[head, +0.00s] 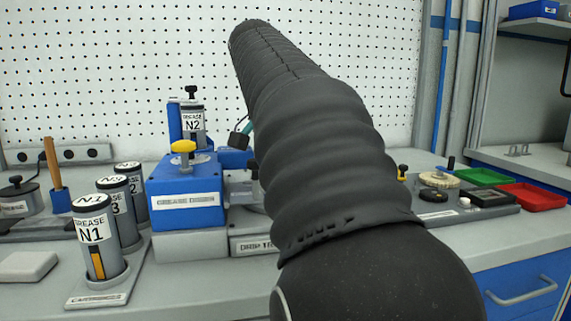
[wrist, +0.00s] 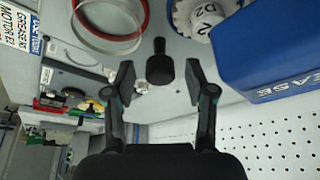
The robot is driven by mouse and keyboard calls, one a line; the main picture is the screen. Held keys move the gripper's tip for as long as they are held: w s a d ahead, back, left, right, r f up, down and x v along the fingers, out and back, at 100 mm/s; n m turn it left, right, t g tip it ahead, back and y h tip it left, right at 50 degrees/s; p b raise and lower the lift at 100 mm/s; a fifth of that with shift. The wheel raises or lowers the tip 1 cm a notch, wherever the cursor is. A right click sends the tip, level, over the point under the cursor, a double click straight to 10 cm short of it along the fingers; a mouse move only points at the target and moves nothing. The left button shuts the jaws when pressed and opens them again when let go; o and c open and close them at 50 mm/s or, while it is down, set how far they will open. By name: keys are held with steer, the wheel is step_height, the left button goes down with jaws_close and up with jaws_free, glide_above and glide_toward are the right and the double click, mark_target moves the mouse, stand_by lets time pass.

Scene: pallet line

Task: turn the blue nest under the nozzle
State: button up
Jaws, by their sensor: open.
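My gripper (wrist: 160,84) is open in the wrist view, its two fingers apart. A black round-ended knob (wrist: 160,65) shows in line with the gap between them; I cannot tell how far beyond the tips it is. A white toothed part (wrist: 200,14) with dark characters lies near it, next to the blue grease dispenser (wrist: 268,52). In the head view the dispenser (head: 187,205) stands left of my arm, with a yellow knob (head: 183,147) on top. My arm hides my gripper there. I cannot clearly make out the blue nest or the nozzle in either view.
Grease cartridges (head: 95,238) stand in a rack at the left, and cartridge N2 (head: 193,125) is upright behind the dispenser. A green tray (head: 485,177) and a red tray (head: 533,196) lie at the right. A red-edged ring (wrist: 110,42) lies near my gripper. A pegboard (head: 130,60) closes off the back.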

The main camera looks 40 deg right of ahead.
steer(key=w+v, duration=0.1)
steer(key=v, duration=0.6)
steer(key=shift+s+r, duration=0.15)
steer(key=shift+s, duration=0.4)
steer(key=shift+a, duration=0.1)
